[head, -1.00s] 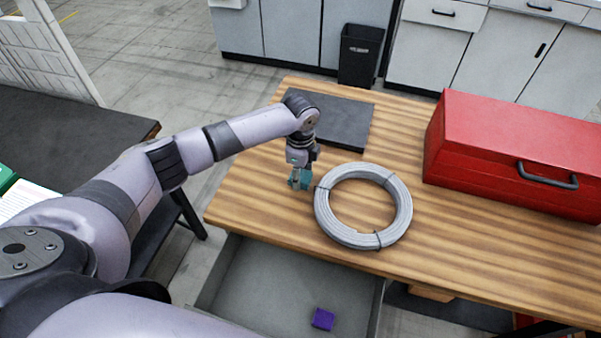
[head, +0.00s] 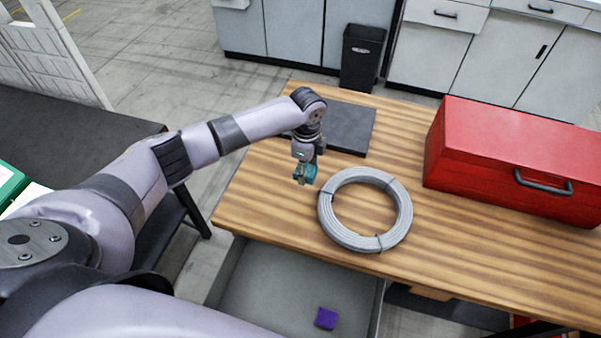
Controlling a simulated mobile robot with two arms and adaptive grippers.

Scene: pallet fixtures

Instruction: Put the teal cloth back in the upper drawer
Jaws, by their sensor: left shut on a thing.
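The teal cloth (head: 312,173) is a small folded piece, partly hidden by my left gripper (head: 304,180). My left gripper is shut on it, above the wooden table just left of the cable coil. The drawer (head: 275,286) under the table's front edge is pulled open. A small purple block or cloth (head: 326,318) lies in it, and the rest of its visible floor is bare. My right gripper is not in view.
A grey cable coil (head: 330,232) lies right beside my left gripper. A dark flat plate (head: 345,127) lies behind it. A red toolbox (head: 510,160) stands at the right of the wooden table (head: 270,205). The table's front left is clear.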

